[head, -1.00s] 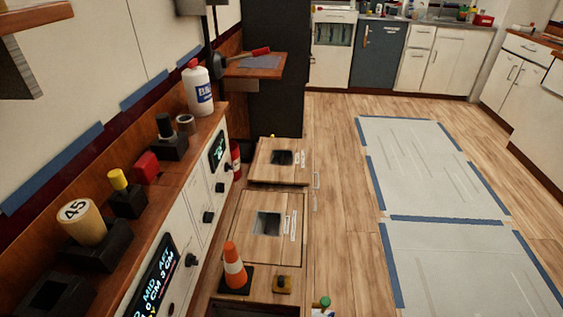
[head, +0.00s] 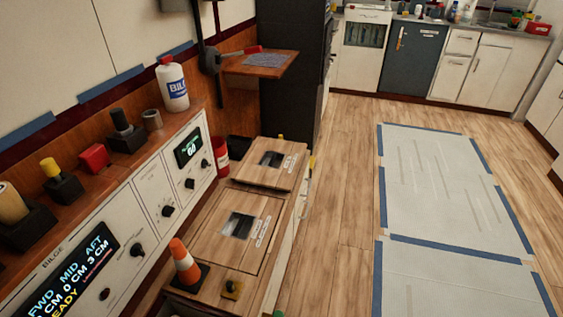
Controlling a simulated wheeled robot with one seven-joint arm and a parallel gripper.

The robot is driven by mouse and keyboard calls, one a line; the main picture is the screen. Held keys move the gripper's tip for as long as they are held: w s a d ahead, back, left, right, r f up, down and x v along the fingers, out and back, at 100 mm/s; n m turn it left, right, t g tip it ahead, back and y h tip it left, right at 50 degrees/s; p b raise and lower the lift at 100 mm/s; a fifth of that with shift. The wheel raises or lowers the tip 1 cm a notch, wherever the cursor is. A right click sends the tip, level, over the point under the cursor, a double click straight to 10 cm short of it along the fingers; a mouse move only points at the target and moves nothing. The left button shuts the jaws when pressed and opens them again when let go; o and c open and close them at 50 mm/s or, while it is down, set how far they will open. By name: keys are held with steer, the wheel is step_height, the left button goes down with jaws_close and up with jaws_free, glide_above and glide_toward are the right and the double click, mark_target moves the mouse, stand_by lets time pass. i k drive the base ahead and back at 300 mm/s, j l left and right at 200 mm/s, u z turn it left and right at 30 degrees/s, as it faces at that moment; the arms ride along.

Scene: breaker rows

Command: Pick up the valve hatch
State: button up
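Two square wooden hatch panels lie on the low wooden boxes beside the panel wall. The nearer hatch (head: 211,240) sits flush within a dark outline. It has a dark square opening and a white label. The farther hatch (head: 283,178) also has a dark square opening and a white label. The labels are too small to read, so I cannot tell which is the valve hatch. My gripper is not in the head view.
A red can (head: 221,160) stands by the farther hatch. The console (head: 150,185) runs along the left. Wood floor with a taped sheet (head: 440,180) lies right.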

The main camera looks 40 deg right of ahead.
mark_target(272, 163)
steer(key=l+u, duration=0.25)
steer(key=l, duration=0.9)
steer(key=l+u, duration=0.25)
steer(key=l, duration=0.9)
steer(key=i+l+u, duration=0.1)
steer(key=l, duration=0.25)
steer(key=i+l, duration=0.2)
steer(key=i+l+u, duration=0.15)
steer(key=l, duration=0.3)
steer(key=i+l+u, duration=0.1)
steer(key=l, duration=0.25)
steer(key=i+l, duration=0.2)
steer(key=i+l+u, duration=0.1)
steer(key=i, duration=0.35)
steer(key=l, duration=0.1)
